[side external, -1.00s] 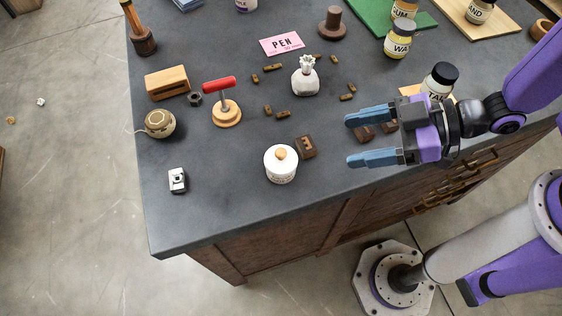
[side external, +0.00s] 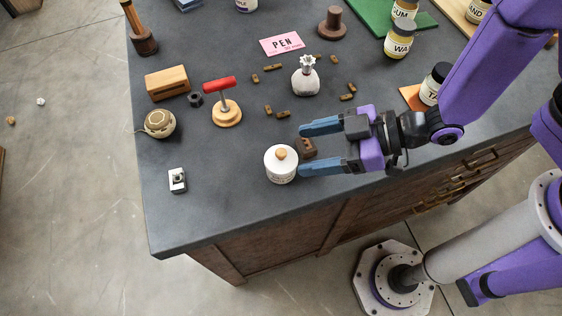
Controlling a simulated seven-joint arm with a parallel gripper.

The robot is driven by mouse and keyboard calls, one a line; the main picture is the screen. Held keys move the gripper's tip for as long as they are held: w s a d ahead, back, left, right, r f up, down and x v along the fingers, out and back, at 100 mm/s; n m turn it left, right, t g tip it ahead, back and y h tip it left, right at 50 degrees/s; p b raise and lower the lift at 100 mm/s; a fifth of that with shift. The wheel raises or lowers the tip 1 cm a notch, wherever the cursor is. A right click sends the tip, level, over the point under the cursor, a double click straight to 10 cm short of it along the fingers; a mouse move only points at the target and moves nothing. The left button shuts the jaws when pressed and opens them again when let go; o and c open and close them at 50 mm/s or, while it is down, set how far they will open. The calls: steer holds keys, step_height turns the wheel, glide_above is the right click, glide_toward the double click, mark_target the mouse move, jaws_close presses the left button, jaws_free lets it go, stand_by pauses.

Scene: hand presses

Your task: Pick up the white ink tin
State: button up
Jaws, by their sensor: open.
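The white ink tin (side external: 281,171), a round white pot with a wooden knob on its lid, stands upright near the front edge of the dark table. My gripper (side external: 303,151) is open and empty, with its two blue fingers pointing left just to the right of the tin. The lower fingertip is at the tin's right side; I cannot tell whether it touches. The upper fingertip is above and to the right of the tin in the picture.
A red-handled stamp (side external: 226,108), a white pouch-like item (side external: 305,82), a small silver-white item (side external: 177,180) and several small brown blocks stand around. The table (side external: 225,200) is clear left of the tin.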

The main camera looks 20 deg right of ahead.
mark_target(284, 156)
steer(key=shift+x, duration=4.1)
steer(key=shift+s+a, duration=0.1)
steer(key=shift+s, duration=0.1)
steer(key=c, duration=0.8)
